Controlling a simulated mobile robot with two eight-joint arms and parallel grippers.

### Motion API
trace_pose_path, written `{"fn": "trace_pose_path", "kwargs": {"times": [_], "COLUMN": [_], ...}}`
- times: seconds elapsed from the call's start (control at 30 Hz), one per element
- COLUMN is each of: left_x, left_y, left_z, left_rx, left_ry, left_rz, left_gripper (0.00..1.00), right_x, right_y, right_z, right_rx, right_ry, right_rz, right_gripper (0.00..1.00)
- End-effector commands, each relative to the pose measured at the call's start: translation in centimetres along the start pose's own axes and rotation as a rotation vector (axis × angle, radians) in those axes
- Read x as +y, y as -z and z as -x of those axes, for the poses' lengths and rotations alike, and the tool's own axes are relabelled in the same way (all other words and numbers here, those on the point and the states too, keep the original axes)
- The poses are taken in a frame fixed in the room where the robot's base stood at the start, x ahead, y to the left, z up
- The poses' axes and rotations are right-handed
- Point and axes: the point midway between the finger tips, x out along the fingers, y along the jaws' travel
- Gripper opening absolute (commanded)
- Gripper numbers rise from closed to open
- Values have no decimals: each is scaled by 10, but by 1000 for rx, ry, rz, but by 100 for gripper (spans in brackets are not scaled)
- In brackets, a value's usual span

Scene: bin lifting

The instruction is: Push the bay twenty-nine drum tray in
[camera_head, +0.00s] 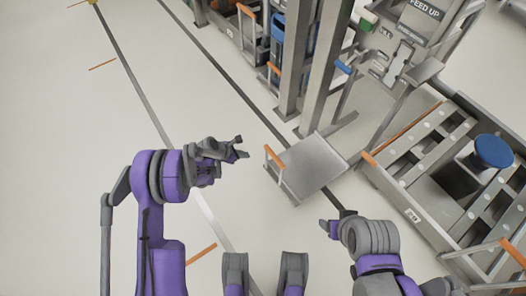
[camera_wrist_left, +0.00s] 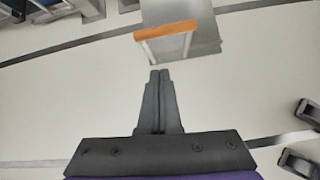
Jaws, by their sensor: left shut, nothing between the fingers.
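A flat grey tray (camera_head: 312,167) with an orange handle (camera_head: 274,157) sticks out from a grey frame near the middle of the head view. No bay number is readable on it. The tray (camera_wrist_left: 183,12) and its orange handle (camera_wrist_left: 166,30) also show at the top of the left wrist view. My left gripper (camera_head: 241,148) is shut and empty, a short way left of the handle and apart from it. Its closed fingers (camera_wrist_left: 159,73) point at the handle in the wrist view. My right gripper (camera_head: 327,227) is low, below the tray; its fingers are too small to judge.
A roller rack (camera_head: 412,214) with a number plate, orange bars and a blue-topped drum (camera_head: 493,151) stands at the right. Grey posts (camera_head: 322,70) and a machine with a FEED UP sign (camera_head: 423,10) stand behind the tray.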

Motion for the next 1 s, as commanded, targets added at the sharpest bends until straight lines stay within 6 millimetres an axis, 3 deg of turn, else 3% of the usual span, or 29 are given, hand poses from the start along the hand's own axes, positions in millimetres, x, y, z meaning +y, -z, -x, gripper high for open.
{"fn": "trace_pose_path", "kwargs": {"times": [0.03,0.13,0.37,0.57,0.77,1.0], "left_x": [0,-1,-2,-2,-2,0], "left_y": [10,18,19,18,16,-6], "left_z": [-16,-29,-52,-95,-136,-156], "left_rx": [-7,-19,-23,-22,-22,-22], "left_ry": [4,9,11,11,10,10], "left_rz": [37,90,105,102,102,101], "left_gripper": [0,0,0,0,0,0], "right_x": [0,0,0,0,0,0], "right_y": [-2,-2,-4,-6,-8,-8], "right_z": [-7,-10,-15,-26,-34,-40], "right_rx": [-2,-3,-4,-5,-5,-4], "right_ry": [0,0,0,0,0,0], "right_rz": [0,0,0,0,0,0], "right_gripper": [67,67,67,67,67,67]}}
